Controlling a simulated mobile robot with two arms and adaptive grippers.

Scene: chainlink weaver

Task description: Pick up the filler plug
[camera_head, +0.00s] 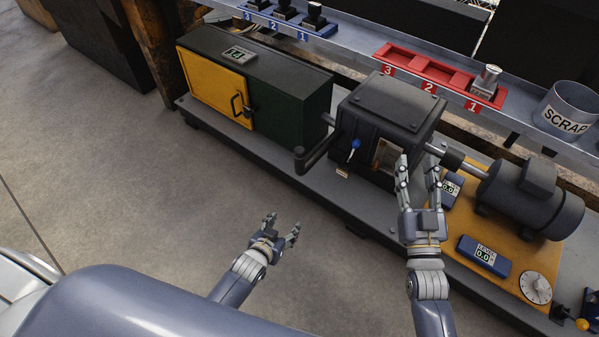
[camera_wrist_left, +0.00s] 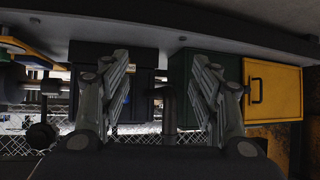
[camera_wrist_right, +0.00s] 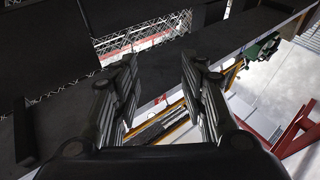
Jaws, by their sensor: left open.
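I cannot tell for certain which part is the filler plug. A dark box-shaped housing (camera_head: 385,105) stands mid-bench with small round studs on its lid. Its front has a blue-knobbed fitting (camera_head: 355,144) and a pale window, partly hidden by my right gripper. My right gripper (camera_head: 417,160) is open and empty, its fingers in front of the housing's right side; the right wrist view shows nothing between them. My left gripper (camera_head: 282,225) is open and empty over the floor in front of the bench. In the left wrist view the gap between its fingers is empty.
A green cabinet with a yellow door (camera_head: 214,88) stands left of the housing, a motor (camera_head: 530,195) right. A red numbered tray (camera_head: 440,72) holds a metal piece (camera_head: 486,80) at slot 1. A scrap bin (camera_head: 568,108) and blue tray (camera_head: 285,20) share the shelf.

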